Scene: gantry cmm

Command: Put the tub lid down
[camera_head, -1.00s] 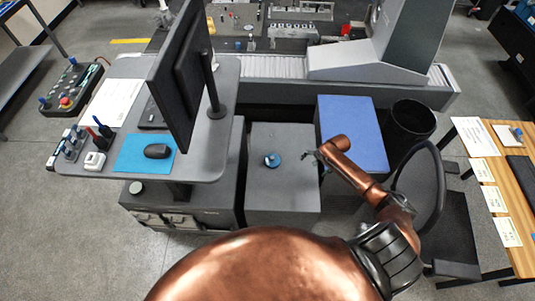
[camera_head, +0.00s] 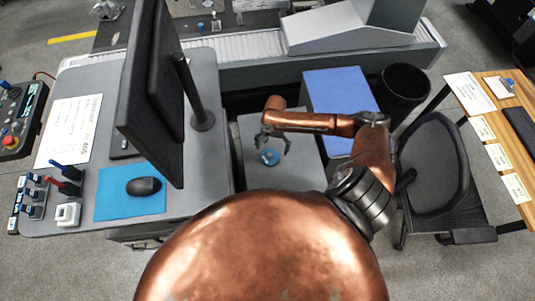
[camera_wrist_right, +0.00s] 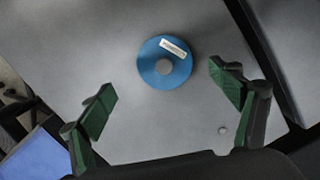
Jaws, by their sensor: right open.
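The tub lid (camera_head: 270,157), a round blue disc with a grey knob and a white label, lies flat on the grey cabinet top (camera_head: 303,177). It also shows in the right wrist view (camera_wrist_right: 152,75). My right gripper (camera_head: 273,143) is over the lid in the head view. In the right wrist view its two green-padded fingers (camera_wrist_right: 160,92) are spread wide, with the lid ahead of and between them, not gripped. I cannot tell the height of the fingers above the top. My left gripper is out of view.
A desk (camera_head: 205,75) with a monitor (camera_head: 150,90), a blue mat (camera_head: 110,207) and a mouse stands left of the cabinet. A blue-topped box (camera_head: 335,88), a black bin (camera_head: 403,85) and a chair (camera_head: 435,165) stand to the right. Bare cabinet top surrounds the lid.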

